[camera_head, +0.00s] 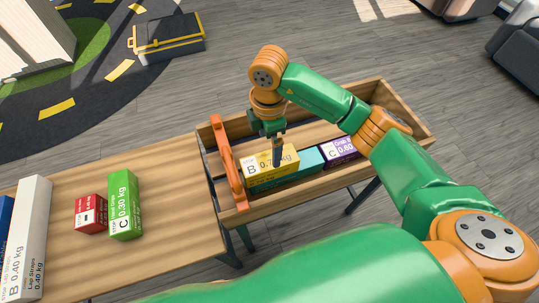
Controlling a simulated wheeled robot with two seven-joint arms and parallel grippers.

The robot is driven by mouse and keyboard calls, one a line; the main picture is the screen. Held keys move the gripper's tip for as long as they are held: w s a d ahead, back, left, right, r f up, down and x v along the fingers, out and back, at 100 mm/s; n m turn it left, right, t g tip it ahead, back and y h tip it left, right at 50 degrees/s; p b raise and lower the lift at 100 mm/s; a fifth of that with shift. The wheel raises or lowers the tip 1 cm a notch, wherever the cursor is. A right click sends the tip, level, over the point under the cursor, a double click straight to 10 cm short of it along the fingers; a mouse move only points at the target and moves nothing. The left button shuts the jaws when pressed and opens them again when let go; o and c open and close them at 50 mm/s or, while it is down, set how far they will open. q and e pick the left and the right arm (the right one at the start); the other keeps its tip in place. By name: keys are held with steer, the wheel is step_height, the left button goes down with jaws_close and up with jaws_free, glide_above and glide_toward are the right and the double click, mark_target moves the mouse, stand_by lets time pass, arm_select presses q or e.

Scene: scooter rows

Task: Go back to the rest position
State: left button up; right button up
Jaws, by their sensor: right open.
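My right arm reaches in from the right, and its gripper (278,150) points down over the wooden trough (408,112). The gripper is open, with its fingers at the yellow box (258,166) marked B. I cannot tell whether the fingers touch the box. The yellow box lies in the trough near its left end, above or against a teal box (309,162). A purple box (341,150) marked C lies to the right, partly hidden by my arm. My left gripper is not in view.
An orange divider (228,165) stands at the trough's left end. On the wooden table (170,225) at left are a green box (124,204), a red box (91,213), a white box (27,240) and a blue box (5,225). A black case (168,37) lies on the floor behind.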

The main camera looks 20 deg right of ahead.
step_height(320, 180, up, 4)
steer(key=shift+f, duration=0.1)
stand_by(0.4)
